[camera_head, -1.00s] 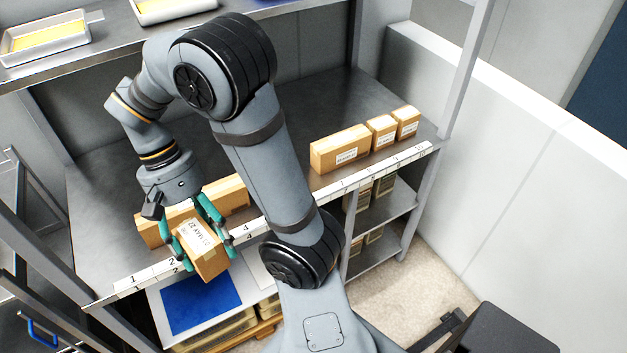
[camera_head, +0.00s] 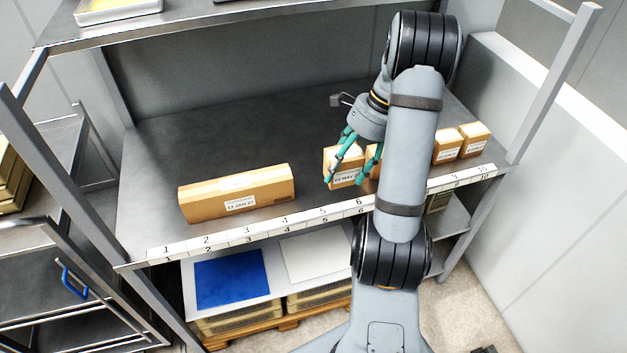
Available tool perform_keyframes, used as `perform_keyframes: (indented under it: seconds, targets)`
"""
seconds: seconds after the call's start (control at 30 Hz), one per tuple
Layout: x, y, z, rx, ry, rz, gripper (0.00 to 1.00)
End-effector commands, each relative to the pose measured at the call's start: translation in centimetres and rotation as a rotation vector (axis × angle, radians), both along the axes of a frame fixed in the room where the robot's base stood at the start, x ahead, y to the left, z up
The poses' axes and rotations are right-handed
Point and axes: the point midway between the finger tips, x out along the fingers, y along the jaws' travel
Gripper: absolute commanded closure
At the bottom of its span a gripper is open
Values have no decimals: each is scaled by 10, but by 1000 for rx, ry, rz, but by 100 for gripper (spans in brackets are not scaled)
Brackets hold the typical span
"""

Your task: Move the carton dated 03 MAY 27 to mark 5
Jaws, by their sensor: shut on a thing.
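The carton with a label that seems to read 03 MAY 27 (camera_head: 343,164) is between the teal fingers of my gripper (camera_head: 345,178), which is shut on it. It is upright at the shelf's front part, behind marks 5 and 6. I cannot tell whether its base touches the shelf. Mark 5 (camera_head: 323,213) is on the white number strip (camera_head: 247,234) along the front edge, slightly left of the carton. Another carton (camera_head: 373,168) shows just right of the held one, partly hidden by my finger and arm.
A long carton (camera_head: 238,192) lies behind marks 2 to 4, its label hard to read. Two small cartons (camera_head: 447,146) (camera_head: 474,139) stand at the right, beyond my arm. Bare shelf (camera_head: 200,140) lies behind. Uprights (camera_head: 560,80) bound the shelf.

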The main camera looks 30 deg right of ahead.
Motion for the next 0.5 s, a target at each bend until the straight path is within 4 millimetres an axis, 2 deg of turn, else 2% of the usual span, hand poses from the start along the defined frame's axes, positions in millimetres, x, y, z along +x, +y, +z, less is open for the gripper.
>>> perform_keyframes:
  seconds: [0.1, 0.3, 0.5]
  targets:
    - [26, 15, -15, 3, 5, 9, 65]
    - [64, 34, -41, 1, 2, 7, 65]
    - [81, 41, -53, 0, 1, 6, 65]
